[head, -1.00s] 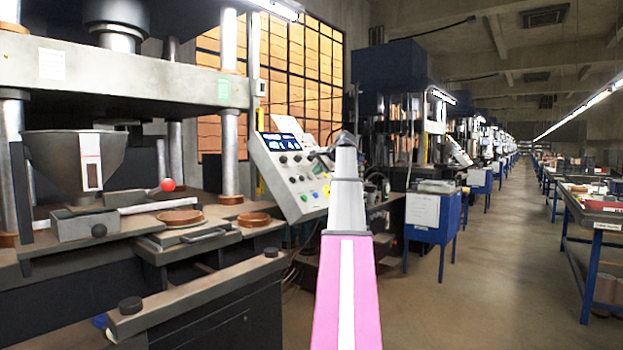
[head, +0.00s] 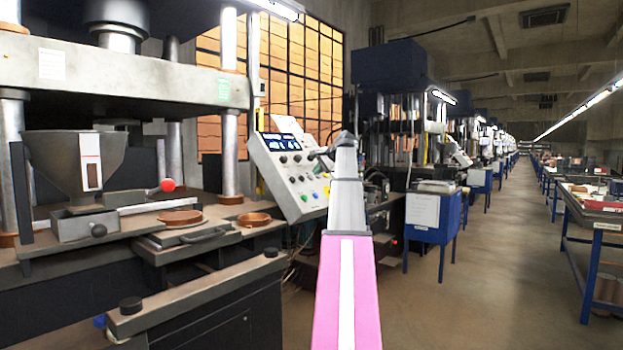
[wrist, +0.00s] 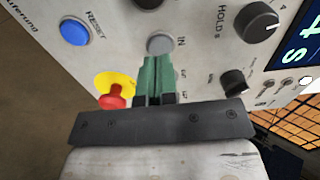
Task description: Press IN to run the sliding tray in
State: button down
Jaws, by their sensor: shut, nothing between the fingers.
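The grey IN button (wrist: 160,43) sits on the control panel (head: 285,178), with its label beside it in the wrist view. My gripper (wrist: 157,62) is shut and empty, its green fingertips at the near edge of the button. I cannot tell whether they touch it. In the head view my arm covers part of the panel's right side, and the fingertips are too small to make out. The sliding tray (head: 168,241), a dark plate with a bar handle, sticks out at the front of the press. A brown disc shows just behind it.
Near the fingers are a red mushroom button (wrist: 113,97) on a yellow ring, a blue RESET button (wrist: 75,32) and black knobs (wrist: 257,22). A hopper (head: 75,160) stands over the press bed. A blue cabinet (head: 433,215) is right of my arm, with open aisle beyond.

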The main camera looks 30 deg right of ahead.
jog(key=shift+x, duration=1.35)
dwell(1.5)
jog(key=v, duration=0.8)
dwell(0.8)
dwell(0.4)
